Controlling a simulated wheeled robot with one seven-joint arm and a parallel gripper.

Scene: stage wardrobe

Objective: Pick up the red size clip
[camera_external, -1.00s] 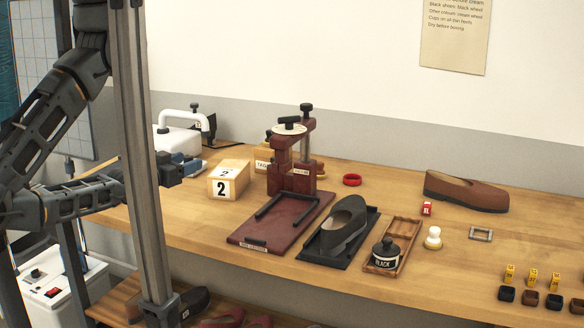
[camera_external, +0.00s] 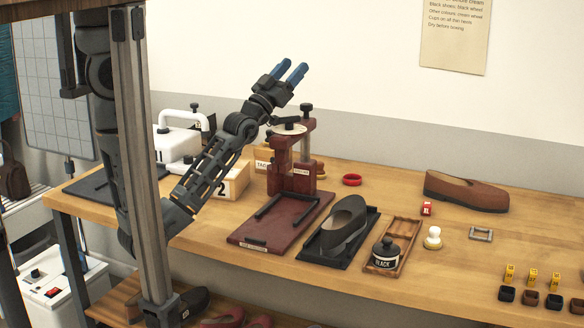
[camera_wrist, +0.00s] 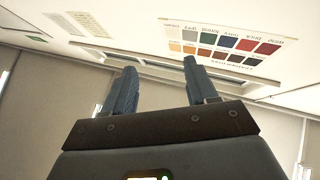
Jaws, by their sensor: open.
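The red size clip (camera_external: 427,209) is a small red block with a white mark, standing on the wooden table right of centre in the external view. My gripper (camera_external: 293,72) is raised above the red press, up and to the left of the clip and well apart from it. Its blue fingers are spread and empty, pointing up and to the right. In the wrist view my gripper (camera_wrist: 160,85) shows both fingers apart with nothing between them. The clip is not in the wrist view.

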